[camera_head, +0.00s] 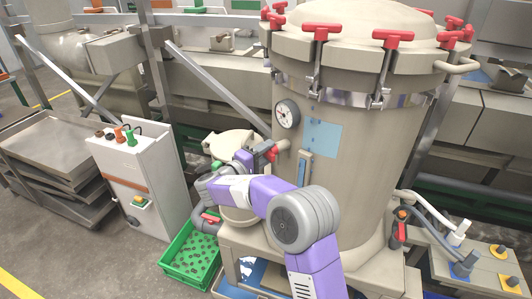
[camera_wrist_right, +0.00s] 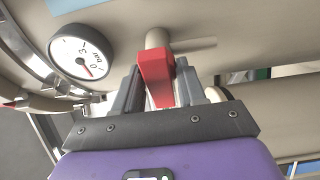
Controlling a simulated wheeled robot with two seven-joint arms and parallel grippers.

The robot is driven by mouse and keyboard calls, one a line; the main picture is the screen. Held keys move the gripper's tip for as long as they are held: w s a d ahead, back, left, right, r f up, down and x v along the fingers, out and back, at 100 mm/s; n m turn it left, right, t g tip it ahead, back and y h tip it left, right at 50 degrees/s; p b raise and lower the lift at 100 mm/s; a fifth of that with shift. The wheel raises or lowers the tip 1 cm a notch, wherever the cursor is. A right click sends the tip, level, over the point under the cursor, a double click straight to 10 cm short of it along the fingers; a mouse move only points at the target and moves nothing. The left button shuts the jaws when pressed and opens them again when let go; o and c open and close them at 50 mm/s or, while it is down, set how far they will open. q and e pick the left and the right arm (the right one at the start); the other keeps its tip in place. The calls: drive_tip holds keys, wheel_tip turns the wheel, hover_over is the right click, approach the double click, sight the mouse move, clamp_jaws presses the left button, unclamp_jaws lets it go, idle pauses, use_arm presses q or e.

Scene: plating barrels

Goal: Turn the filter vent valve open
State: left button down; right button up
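The vent valve has a red lever handle (camera_head: 271,153) on a short stub at the left side of the big beige filter vessel (camera_head: 345,130), below the pressure gauge (camera_head: 287,113). My right gripper (camera_head: 258,158) is at this handle, its purple arm reaching across the vessel's front. In the right wrist view the red handle (camera_wrist_right: 157,72) stands between the two grey fingers of my right gripper (camera_wrist_right: 160,88), one on each side. Whether the fingers press on it is unclear. My left gripper is not in view.
The gauge (camera_wrist_right: 81,57) is close to the left of the handle. A grey control cabinet (camera_head: 142,180) and a green crate (camera_head: 190,262) of small parts stand to the left. Red clamp handles (camera_head: 393,39) ring the lid. Hoses and valves (camera_head: 450,245) are at right.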

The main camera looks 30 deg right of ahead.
drive_tip(key=shift+r+n+p, duration=0.15)
drive_tip(key=shift+n+p, duration=0.35)
drive_tip(key=shift+p, duration=0.2)
drive_tip(key=n+g+p, duration=0.1)
drive_tip(key=n+p, duration=0.3)
drive_tip(key=p, duration=0.1)
drive_tip(key=n+g+y+p, duration=0.1)
drive_tip(key=n+p, duration=0.3)
drive_tip(key=p, duration=0.2)
drive_tip(key=n+g+p, duration=0.1)
drive_tip(key=n+p, duration=0.3)
drive_tip(key=p, duration=0.2)
drive_tip(key=shift+y, duration=0.4)
drive_tip(key=shift+n+g+p, duration=0.5)
drive_tip(key=shift+n+p, duration=0.8)
drive_tip(key=shift+p, duration=0.35)
drive_tip(key=o, duration=0.8)
drive_tip(key=shift+c, duration=0.2)
